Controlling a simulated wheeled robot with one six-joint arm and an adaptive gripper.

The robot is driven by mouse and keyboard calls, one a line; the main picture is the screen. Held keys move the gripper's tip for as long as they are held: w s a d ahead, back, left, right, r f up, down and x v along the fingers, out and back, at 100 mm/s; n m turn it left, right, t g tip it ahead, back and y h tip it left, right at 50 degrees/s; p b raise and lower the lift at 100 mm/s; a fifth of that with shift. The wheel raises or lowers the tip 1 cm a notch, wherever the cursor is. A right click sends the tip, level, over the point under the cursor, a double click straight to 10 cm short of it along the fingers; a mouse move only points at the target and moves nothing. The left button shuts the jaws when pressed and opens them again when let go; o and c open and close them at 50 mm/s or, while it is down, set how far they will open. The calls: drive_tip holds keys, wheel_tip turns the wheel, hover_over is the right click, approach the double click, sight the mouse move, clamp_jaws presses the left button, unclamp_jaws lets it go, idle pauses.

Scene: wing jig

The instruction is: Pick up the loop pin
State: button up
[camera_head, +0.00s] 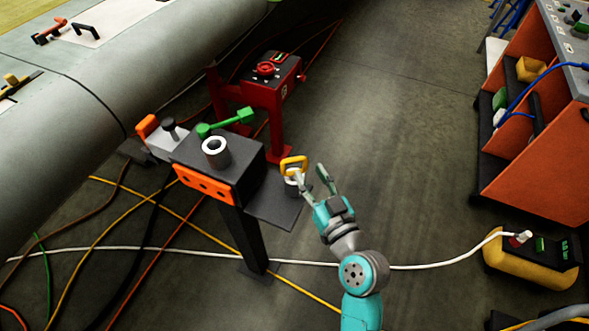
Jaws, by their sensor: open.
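The loop pin (293,163) shows as a yellow-orange loop at the right side of the jig stand, over the dark side plate (272,208). Its lower part is hidden or too small to make out. My gripper (309,173) is just right of the loop, with its two fingers spread apart. The left finger overlaps the loop's lower edge in the picture; I cannot tell whether they touch. The right finger is clear of it. Nothing shows held between the fingers.
A red stand (265,95) is behind. Cables cross the floor. An orange cabinet (540,150) stands right; the floor between is mostly clear.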

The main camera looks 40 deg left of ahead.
sight(306, 168)
drive_tip(key=shift+x, duration=2)
drive_tip(key=shift+f, duration=0.1)
clamp_jaws()
